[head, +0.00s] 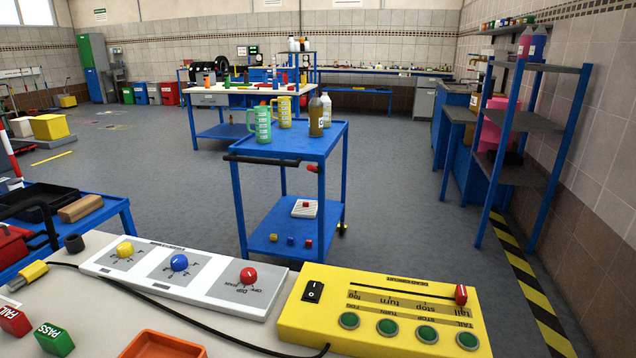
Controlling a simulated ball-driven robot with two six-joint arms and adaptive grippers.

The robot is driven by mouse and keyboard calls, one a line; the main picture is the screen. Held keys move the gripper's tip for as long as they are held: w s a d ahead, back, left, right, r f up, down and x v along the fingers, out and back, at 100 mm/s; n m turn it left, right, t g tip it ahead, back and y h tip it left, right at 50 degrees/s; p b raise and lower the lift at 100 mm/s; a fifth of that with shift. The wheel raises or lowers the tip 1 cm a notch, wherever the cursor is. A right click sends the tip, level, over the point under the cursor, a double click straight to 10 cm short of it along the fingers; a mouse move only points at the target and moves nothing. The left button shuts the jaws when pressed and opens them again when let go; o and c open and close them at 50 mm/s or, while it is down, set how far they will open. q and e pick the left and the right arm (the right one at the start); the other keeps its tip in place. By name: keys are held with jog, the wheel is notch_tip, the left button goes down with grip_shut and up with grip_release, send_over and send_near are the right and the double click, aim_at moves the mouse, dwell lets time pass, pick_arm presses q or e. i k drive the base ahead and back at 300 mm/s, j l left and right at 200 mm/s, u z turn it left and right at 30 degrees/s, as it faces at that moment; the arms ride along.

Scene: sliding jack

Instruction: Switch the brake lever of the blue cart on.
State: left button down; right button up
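The blue cart (310,141) stands in the middle of the floor, with a top tray and a lower shelf. A black handle bar (262,160) runs along its near edge. A small red-tipped piece (312,168) sits at the right of that edge and looks like the brake lever; its setting is too small to tell. A caster (343,228) shows at the right rear. Neither of my grippers is in view.
Jugs and bottles (263,124) stand on the cart's top. A near bench holds a yellow control panel (385,338) and a white knob panel (212,297). A blue shelf rack (524,122) stands right. Grey floor (405,230) is clear between rack and cart.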

aim_at(314, 169)
jog(key=k+l+u, duration=0.1)
jog(key=l+u, duration=0.3)
jog(key=k+l+u, duration=0.2)
jog(key=l+u, duration=0.2)
jog(key=k+l+u, duration=0.25)
jog(key=l+u, duration=0.15)
jog(key=k+l+u, duration=0.25)
jog(key=l+u, duration=0.15)
jog(key=i+l, duration=0.1)
jog(key=l, duration=0.45)
jog(key=i+l, duration=0.15)
jog(key=l, duration=0.35)
jog(key=i+l, duration=0.1)
jog(key=l, duration=0.45)
jog(key=i+l, duration=0.1)
jog(key=l, duration=0.4)
jog(key=i+l, duration=0.1)
jog(key=l, duration=0.45)
jog(key=i+l, duration=0.15)
jog(key=l, duration=0.35)
jog(key=i+l, duration=1)
jog(key=l, duration=0.25)
jog(key=i+l+z, duration=0.25)
jog(key=i, duration=0.25)
jog(key=k+j+z, duration=0.1)
jog(key=j+z, duration=0.15)
jog(key=k+j+z, duration=0.1)
jog(key=z, duration=0.15)
jog(key=j, duration=0.15)
